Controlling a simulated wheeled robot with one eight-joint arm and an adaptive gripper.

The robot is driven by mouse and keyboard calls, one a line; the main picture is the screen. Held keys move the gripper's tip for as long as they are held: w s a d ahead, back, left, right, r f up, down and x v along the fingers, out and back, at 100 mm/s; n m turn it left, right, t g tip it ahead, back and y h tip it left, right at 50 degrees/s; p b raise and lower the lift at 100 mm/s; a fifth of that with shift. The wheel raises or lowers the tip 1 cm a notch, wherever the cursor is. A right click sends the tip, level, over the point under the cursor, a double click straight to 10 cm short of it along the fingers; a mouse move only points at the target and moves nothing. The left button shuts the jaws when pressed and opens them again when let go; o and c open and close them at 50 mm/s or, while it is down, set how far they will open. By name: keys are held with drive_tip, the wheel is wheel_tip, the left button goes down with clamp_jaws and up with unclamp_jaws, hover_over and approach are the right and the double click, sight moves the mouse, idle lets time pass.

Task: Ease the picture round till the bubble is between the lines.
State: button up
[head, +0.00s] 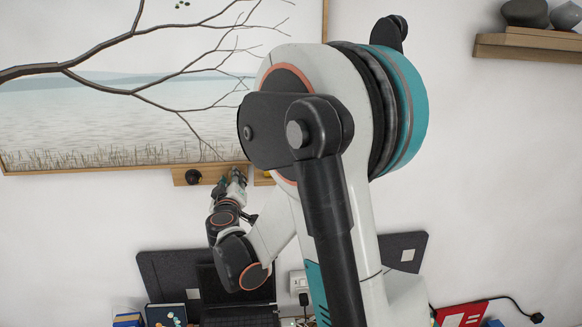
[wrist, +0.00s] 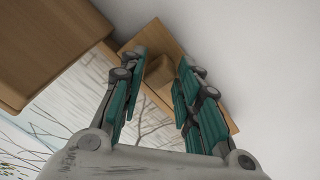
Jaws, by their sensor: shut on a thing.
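The picture (head: 110,125), a bare branch over pale water in a thin wooden frame, hangs at the upper left in the head view; my arm hides its right part. Its lower edge rises slightly to the right in this view. A wooden strip (head: 212,174) with a dark round knob (head: 193,177) sits at that edge. A small yellow patch (head: 267,175) shows beside my arm; I cannot make out a bubble or lines. My gripper (head: 238,176) is at the strip. In the wrist view its fingers (wrist: 163,72) are shut on a wooden block (wrist: 152,82).
Below are dark panels (head: 165,270), books (head: 165,315), a red box (head: 462,315) and a wall socket (head: 297,283) with a plug.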

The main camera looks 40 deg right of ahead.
drive_tip(key=o, duration=1)
drive_tip(key=shift+s+a, duration=0.1)
drive_tip(key=shift+b+v, duration=0.4)
drive_tip(key=shift+v, duration=2.5)
drive_tip(key=shift+f, duration=0.1)
drive_tip(key=s+a+f+m+g+y+b, duration=0.25)
drive_tip(key=s+f+g+b, duration=0.25)
drive_tip(key=s+f+b, duration=0.7)
drive_tip(key=s+a+f+g+y+b, duration=0.1)
drive_tip(key=s+a+f+y+b, duration=0.1)
drive_tip(key=s+a+f, duration=0.2)
drive_tip(key=s+a+f+n+g+y+b, duration=0.1)
drive_tip(key=s+a+f+y+b, duration=0.1)
drive_tip(key=s, duration=0.5)
drive_tip(key=s+a+f+g+y+b, duration=0.1)
drive_tip(key=s+a+f+y+b, duration=0.1)
drive_tip(key=s+a+f, duration=0.3)
drive_tip(key=shift+s+a+f+n+y, duration=0.2)
drive_tip(key=shift+a+f+y, duration=0.25)
drive_tip(key=shift+a, duration=0.25)
drive_tip(key=shift+s+a+f+n+y, duration=0.2)
drive_tip(key=shift+a+f+y, duration=0.1)
drive_tip(key=shift+a+f, duration=0.35)
